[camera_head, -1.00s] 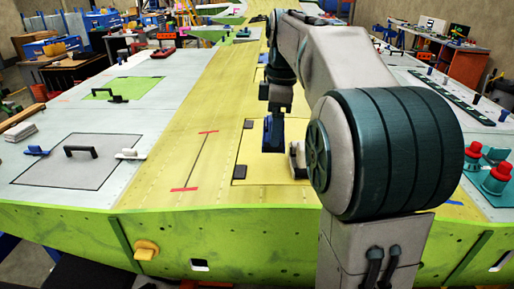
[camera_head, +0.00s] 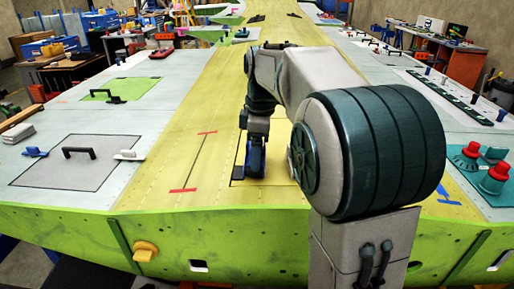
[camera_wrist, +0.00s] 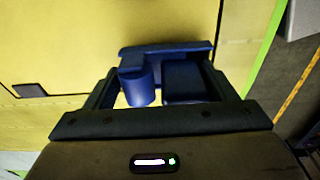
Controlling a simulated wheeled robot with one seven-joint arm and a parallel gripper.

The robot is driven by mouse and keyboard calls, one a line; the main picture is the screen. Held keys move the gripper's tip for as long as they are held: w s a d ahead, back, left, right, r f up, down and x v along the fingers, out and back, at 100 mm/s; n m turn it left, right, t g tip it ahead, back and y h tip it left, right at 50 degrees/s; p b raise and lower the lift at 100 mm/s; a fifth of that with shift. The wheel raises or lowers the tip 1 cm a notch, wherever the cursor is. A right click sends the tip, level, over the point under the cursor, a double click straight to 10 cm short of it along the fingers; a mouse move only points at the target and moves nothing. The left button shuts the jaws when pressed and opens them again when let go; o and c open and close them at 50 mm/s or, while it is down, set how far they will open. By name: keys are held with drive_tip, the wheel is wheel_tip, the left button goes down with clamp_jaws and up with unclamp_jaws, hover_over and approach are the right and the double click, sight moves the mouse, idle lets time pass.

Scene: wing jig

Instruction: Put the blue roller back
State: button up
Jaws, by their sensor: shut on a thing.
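A blue piece (camera_wrist: 185,82), which I take to be the blue roller, sits between the dark fingers of my gripper (camera_wrist: 160,88) in the wrist view. It has a rounded cylinder, a block beside it and a long bar across its far side. My gripper is shut on it. In the head view the same blue piece (camera_head: 255,160) hangs below my wrist, over the yellow middle of the wing (camera_head: 215,125). I cannot tell whether it touches the surface.
Red marks (camera_head: 185,190) are on the yellow strip. The left panel has a black handle (camera_head: 79,152), a small blue piece (camera_head: 35,151) and a white one (camera_head: 128,155). Red knobs (camera_head: 495,172) stand at right.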

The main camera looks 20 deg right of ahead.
drive_tip(key=shift+f, duration=0.3)
drive_tip(key=o, duration=0.9)
drive_tip(key=shift+o, duration=0.2)
wheel_tip(320, 180, up, 13)
drive_tip(key=p, duration=0.1)
drive_tip(key=shift+s+d, duration=0.2)
drive_tip(key=shift+d, duration=0.2)
drive_tip(key=shift+f, duration=0.1)
